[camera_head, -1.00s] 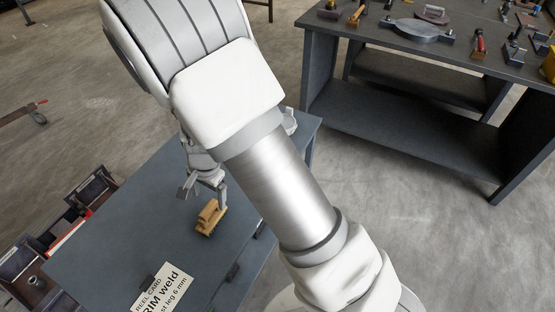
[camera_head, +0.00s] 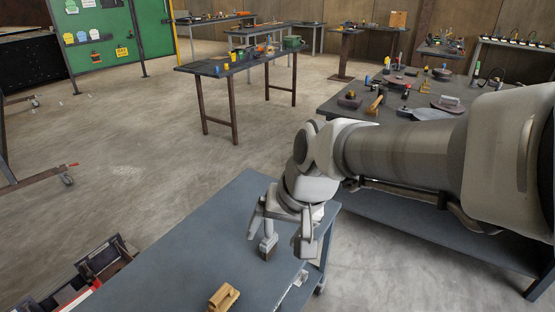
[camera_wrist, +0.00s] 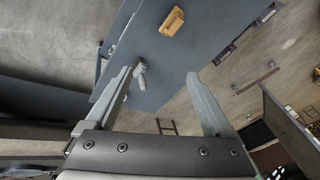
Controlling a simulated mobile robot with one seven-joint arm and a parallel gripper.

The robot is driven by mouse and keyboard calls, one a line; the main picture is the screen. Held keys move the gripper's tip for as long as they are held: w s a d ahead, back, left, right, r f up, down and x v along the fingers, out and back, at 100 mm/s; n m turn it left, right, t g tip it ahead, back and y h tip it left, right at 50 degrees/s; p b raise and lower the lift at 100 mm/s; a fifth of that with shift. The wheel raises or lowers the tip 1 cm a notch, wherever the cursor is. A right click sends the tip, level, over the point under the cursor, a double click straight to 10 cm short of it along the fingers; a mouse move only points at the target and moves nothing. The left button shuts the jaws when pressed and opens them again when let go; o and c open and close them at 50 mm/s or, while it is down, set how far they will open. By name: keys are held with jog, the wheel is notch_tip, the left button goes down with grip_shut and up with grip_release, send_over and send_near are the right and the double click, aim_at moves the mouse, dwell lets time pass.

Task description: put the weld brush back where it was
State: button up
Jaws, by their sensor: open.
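A brush with a yellow-brown wooden body (camera_head: 224,297), which I take to be the weld brush, rests on the blue-grey table (camera_head: 190,255) at the bottom of the head view. In the wrist view the brush (camera_wrist: 172,21) lies beyond my fingertips, near the top. My gripper (camera_head: 281,232) is over the table's far right end, apart from the brush. The wrist view shows my gripper (camera_wrist: 158,74) with its fingers spread and nothing between them.
A small grey tool with a block-shaped base (camera_head: 268,247) stands on the table close to my gripper. A dark workbench (camera_head: 345,104) with many tools is at the right. Dark bins (camera_head: 100,262) are beside the table's left edge. Open floor lies beyond.

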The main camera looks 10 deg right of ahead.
jog(key=s+d+r+n+t+h, duration=0.1)
jog(key=s+d+r+n+h, duration=0.1)
jog(key=s+d+r, duration=0.2)
jog(key=s+d, duration=0.3)
jog(key=s, duration=0.1)
jog(key=shift+s+r+t+h, duration=0.3)
jog(key=shift+s+r+t, duration=0.05)
jog(key=shift+t, duration=0.05)
jog(key=shift+d, duration=0.1)
notch_tip(320, 180, up, 4)
jog(key=p, duration=0.4)
jog(key=shift+r, duration=0.25)
dwell(0.3)
